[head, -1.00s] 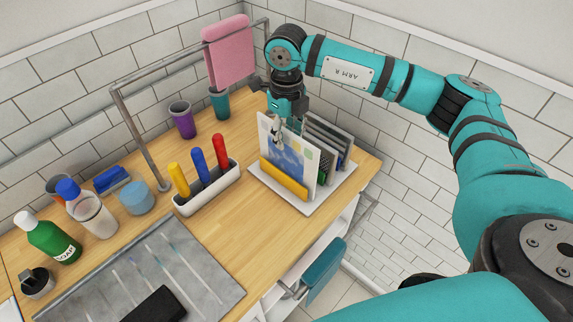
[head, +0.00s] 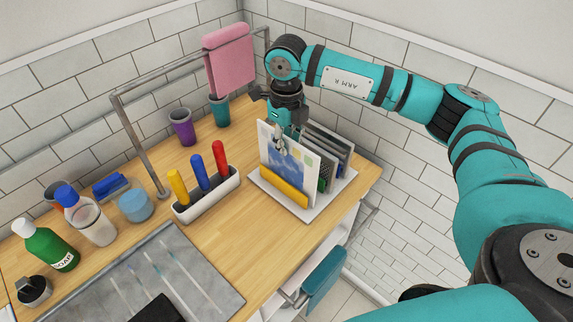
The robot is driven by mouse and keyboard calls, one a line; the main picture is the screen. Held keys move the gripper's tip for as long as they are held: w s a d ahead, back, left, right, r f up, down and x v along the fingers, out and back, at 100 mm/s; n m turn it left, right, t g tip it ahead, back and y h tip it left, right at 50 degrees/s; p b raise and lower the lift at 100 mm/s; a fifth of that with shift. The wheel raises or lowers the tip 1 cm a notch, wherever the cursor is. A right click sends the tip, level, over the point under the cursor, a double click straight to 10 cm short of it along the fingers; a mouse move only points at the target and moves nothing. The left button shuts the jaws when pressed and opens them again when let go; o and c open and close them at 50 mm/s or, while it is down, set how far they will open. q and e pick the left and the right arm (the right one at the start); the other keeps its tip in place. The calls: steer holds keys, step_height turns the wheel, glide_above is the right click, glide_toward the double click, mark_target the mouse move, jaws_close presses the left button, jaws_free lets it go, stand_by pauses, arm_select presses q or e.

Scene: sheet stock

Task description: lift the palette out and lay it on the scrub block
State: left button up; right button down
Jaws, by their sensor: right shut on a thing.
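The palette (head: 285,163), a thin white board with blue and pale colour patches, stands upright at the front of a white rack (head: 312,213) behind a yellow bar. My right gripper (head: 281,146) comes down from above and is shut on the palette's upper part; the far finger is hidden. The palette is still in the rack. A dark block (head: 158,308), cut off by the bottom edge, and a small blue block (head: 110,187) at the left are in view; I cannot tell which is the scrub block. My left gripper is not in view.
Other panels (head: 328,147) stand close behind the palette. A white holder (head: 208,203) with red, blue and yellow handles stands left of the rack. A metal rail (head: 135,140), cups and bottles are further left. A grey slab (head: 215,285) carries thin sticks. Bare wood lies between holder and rack.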

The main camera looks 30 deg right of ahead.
stand_by(0.5)
step_height(320, 180, up, 14)
steer(key=p, duration=0.7)
steer(key=shift+f, duration=0.2)
stand_by(0.7)
